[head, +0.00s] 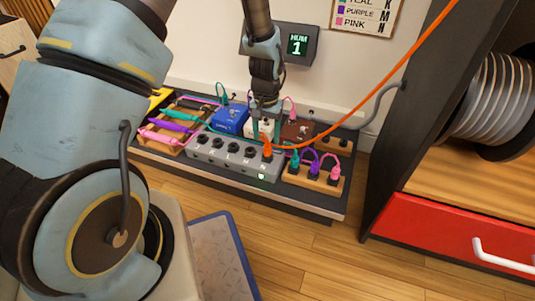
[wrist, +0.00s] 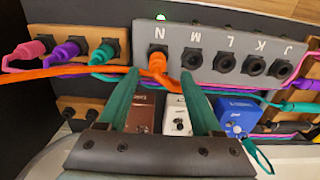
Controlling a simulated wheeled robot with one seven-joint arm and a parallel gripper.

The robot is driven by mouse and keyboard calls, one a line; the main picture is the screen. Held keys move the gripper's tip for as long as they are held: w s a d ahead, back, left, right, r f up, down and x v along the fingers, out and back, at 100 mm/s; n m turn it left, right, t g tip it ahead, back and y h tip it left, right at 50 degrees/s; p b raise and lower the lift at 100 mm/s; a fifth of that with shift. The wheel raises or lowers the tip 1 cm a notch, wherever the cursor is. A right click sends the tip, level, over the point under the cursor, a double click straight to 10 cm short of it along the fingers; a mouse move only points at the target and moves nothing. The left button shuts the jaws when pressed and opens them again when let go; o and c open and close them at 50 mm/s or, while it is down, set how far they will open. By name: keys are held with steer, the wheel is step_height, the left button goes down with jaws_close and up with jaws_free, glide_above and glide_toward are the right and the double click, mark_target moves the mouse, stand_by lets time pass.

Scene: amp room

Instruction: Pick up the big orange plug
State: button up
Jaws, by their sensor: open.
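The big orange plug (head: 267,149) stands in the end socket of the grey socket box (head: 225,157). In the wrist view the plug (wrist: 157,62) is in the socket marked N, and its orange cable (wrist: 75,71) runs off to the left. My gripper (head: 265,130) is above the pedal board, just behind the plug. In the wrist view my gripper (wrist: 160,74) is open, with its two green fingers pointing toward the box. The plug lies between the fingertip lines, and nothing is clamped. How far apart they are in depth is hard to tell.
A wooden block (head: 314,176) with teal, purple and pink plugs is right of the box. Blue (head: 230,119), white (wrist: 177,117) and brown (head: 297,131) pedals stand behind it. The orange cable rises past the dark cabinet (head: 395,150).

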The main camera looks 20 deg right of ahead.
mark_target(267, 144)
step_height(267, 144, down, 4)
steer(key=shift+s+d+f+b, duration=0.15)
steer(key=shift+f+b, duration=0.1)
steer(key=shift+b, duration=0.85)
jaws_close()
